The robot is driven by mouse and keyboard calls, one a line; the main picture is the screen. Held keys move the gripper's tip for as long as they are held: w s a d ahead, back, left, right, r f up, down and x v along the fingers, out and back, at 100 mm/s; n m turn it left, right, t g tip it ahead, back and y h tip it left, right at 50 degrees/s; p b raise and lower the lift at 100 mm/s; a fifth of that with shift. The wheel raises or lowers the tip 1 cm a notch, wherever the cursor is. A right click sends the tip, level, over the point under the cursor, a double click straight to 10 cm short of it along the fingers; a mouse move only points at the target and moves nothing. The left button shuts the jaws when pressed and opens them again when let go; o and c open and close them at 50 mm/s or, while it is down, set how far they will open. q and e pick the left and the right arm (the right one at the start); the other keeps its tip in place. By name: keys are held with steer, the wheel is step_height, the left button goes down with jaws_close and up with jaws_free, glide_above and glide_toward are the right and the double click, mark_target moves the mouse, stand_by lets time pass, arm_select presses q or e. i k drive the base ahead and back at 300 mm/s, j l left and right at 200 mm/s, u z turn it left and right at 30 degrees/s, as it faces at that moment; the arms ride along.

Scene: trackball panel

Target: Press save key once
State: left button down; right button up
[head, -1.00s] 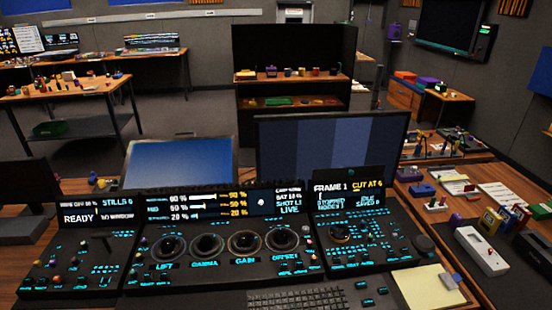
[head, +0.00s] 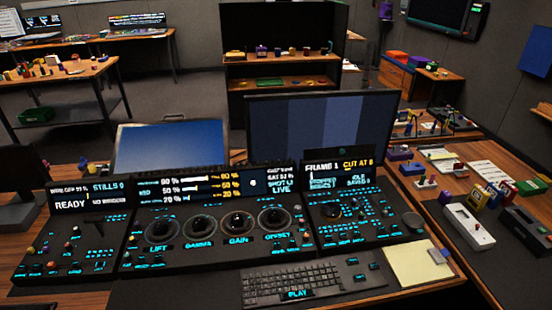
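The black trackball panel (head: 218,263) stands on the desk, with four dials labelled LIFT, GAMMA, GAIN and OFFSET. Its left section (head: 75,285) and right section (head: 365,240) carry many small cyan-lit keys. The left display (head: 91,195) reads READY and STILLS 0. The right display (head: 338,172) reads FRAME 1 and CUT AT. A key labelled PLAY (head: 297,294) shows at the front of the keyboard (head: 290,280). A few separate keys (head: 373,265) sit right of it. Most key labels are too small to read, so I cannot tell which is save. Neither gripper is in view.
A yellow notepad (head: 415,264) lies right of the keyboard. A monitor (head: 322,125) and a blue screen (head: 170,146) stand behind the panel. A white device (head: 468,227) and other small items crowd the right side table. The space above the panel is clear.

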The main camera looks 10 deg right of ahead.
mark_target(360, 278)
steer(key=l+z, duration=0.1)
steer(key=z, duration=0.8)
